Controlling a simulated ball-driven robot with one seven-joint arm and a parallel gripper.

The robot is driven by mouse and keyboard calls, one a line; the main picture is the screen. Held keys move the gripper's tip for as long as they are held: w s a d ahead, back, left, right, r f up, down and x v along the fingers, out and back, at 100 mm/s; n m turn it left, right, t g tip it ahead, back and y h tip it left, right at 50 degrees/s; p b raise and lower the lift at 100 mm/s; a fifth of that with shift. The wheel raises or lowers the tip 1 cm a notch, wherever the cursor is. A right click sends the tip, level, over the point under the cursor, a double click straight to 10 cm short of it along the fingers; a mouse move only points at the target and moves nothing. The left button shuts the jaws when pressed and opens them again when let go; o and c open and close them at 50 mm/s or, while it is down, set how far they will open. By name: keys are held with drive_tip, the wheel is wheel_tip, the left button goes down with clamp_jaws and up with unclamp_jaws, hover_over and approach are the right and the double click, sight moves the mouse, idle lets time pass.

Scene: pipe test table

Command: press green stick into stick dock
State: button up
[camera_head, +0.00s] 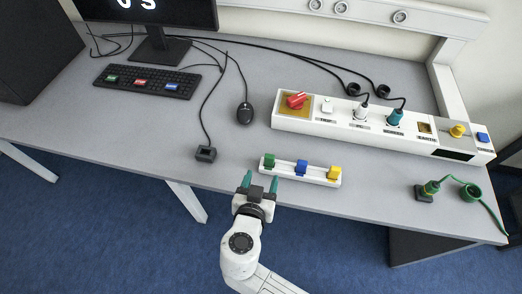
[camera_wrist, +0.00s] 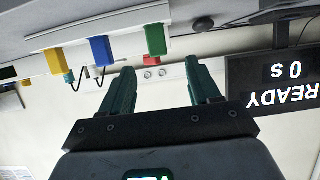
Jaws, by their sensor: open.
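The green stick (camera_head: 269,160) stands at the left end of a low white bar (camera_head: 316,176), apparently the stick dock, near the table's front edge. How deep the stick sits cannot be told. My gripper (camera_head: 260,181) is open and empty, close in front of that end of the bar. In the wrist view, which is upside down, the green stick (camera_wrist: 156,40) lies beyond the fingertips (camera_wrist: 160,66), roughly in line with the gap between them. I see no contact between fingers and stick.
A blue stick (camera_head: 301,168) and a yellow stick (camera_head: 333,173) stand on the same bar. A white panel (camera_head: 345,125) with plugs and a red knob is behind it.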

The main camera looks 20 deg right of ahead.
sight(269, 161)
drive_tip(key=x, duration=0.4)
drive_tip(key=shift+w+d, duration=0.25)
drive_tip(key=shift+w, duration=0.05)
drive_tip(key=shift+p+x, duration=0.9)
drive_tip(key=shift+x, duration=1.95)
drive_tip(key=shift+s+d, duration=0.15)
drive_tip(key=shift+c, duration=0.2)
drive_tip(key=c, duration=1)
drive_tip(key=shift+r, duration=0.1)
